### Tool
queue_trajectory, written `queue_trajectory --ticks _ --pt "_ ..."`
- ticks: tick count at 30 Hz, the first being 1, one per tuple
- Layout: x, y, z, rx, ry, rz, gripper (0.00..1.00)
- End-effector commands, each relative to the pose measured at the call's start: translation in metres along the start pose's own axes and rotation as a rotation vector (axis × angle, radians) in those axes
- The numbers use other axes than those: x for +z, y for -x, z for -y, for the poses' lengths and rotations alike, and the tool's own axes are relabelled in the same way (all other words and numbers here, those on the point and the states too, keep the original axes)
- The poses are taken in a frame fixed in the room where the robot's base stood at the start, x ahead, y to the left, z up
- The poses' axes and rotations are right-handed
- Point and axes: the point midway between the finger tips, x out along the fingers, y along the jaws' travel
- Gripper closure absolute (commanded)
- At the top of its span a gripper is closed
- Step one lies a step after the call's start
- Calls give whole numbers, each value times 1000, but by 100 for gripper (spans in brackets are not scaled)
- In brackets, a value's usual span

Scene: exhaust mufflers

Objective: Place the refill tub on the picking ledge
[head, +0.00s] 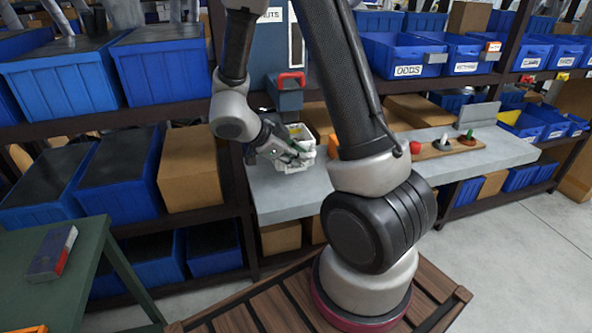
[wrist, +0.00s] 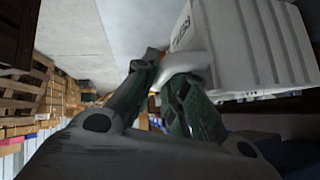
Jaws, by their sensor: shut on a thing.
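The refill tub, a white ribbed bin (head: 296,168), is at the left part of the grey picking ledge (head: 285,200) in the head view. It looks upright. Whether its base touches the ledge or hangs just above it I cannot tell. My gripper (head: 303,153) is at the tub's near side, shut on it. In the wrist view the tub's ribbed wall (wrist: 265,45) fills the upper right, and my dark green fingertips (wrist: 168,72) close on a white part of it. My arm hides some of the ledge to the right of the tub.
A blue-grey dispenser with a red handle (head: 291,80) stands behind the tub. An orange item (head: 333,146) is close on its right. A wooden board (head: 455,149) with small pieces lies farther right. A green table (head: 45,285) is at left. Bare ledge shows in front.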

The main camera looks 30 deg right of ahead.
Motion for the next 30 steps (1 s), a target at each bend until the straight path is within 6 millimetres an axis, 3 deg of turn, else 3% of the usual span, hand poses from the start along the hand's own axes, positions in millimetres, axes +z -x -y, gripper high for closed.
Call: queue_trajectory --ticks 10,21,22,24,30 --pt "31 -31 -13 0 3 0 100" --pt "34 -34 -14 -1 -1 1 100" --pt "34 -34 -14 -1 -1 1 81" --pt "33 -33 -14 -1 -1 1 68" --pt "33 -33 -14 -1 -1 1 65"
